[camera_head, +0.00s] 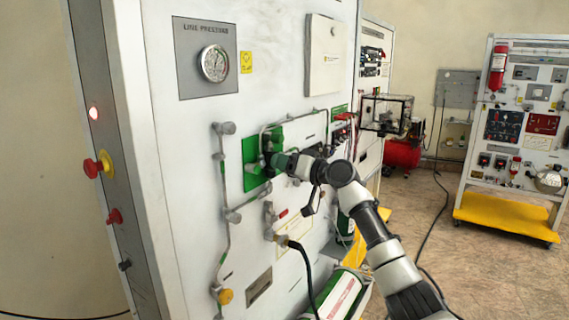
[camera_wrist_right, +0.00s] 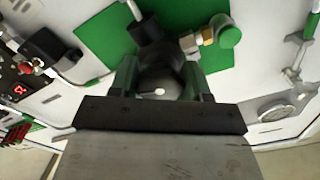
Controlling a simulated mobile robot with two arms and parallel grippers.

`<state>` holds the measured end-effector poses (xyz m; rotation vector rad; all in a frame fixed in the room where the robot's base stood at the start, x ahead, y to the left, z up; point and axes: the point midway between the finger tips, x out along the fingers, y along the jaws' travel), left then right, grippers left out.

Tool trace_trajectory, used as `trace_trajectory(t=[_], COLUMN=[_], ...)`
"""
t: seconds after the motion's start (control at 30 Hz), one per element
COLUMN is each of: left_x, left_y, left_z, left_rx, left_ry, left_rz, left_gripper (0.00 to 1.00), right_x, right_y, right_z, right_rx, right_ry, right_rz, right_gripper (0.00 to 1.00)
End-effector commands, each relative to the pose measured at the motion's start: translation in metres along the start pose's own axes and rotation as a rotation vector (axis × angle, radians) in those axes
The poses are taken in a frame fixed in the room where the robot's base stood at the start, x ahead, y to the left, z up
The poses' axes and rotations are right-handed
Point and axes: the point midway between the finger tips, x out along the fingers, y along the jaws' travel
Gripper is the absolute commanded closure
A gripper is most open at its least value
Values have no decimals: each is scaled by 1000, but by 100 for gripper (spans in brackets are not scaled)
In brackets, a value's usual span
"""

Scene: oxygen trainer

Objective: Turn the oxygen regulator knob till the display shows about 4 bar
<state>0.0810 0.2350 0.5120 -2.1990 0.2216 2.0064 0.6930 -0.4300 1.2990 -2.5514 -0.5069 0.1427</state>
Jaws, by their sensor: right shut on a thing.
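My right gripper (camera_head: 281,161) reaches the green plate (camera_head: 249,151) on the white panel in the head view. In the right wrist view, the two green-lined fingers of the right gripper (camera_wrist_right: 160,84) stand on either side of the dark round regulator knob (camera_wrist_right: 159,78) and are shut on it. The green plate (camera_wrist_right: 100,32) lies behind the knob, with a brass and grey fitting (camera_wrist_right: 205,38) beside it. My left gripper is out of view.
A line pressure gauge (camera_head: 214,63) is at the panel's upper left. Thin pipes with valves (camera_head: 224,165) run down left of the plate. A black hose (camera_head: 308,265) hangs below. A second training panel (camera_head: 515,130) on a yellow base stands at the right, with open floor between.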

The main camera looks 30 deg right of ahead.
Motion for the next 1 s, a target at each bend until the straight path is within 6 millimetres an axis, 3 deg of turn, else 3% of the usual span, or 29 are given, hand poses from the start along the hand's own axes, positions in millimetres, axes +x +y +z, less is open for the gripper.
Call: trace_trajectory(t=[0.6,1.0], left_x=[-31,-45], left_y=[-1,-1], left_z=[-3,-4], left_rx=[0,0], left_ry=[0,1], left_rz=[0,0], left_gripper=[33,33], right_x=[0,0], right_y=[-2,-2], right_z=[-2,-2], right_rx=[572,800], right_ry=[0,0], right_rz=[0,1], right_gripper=[76,76])
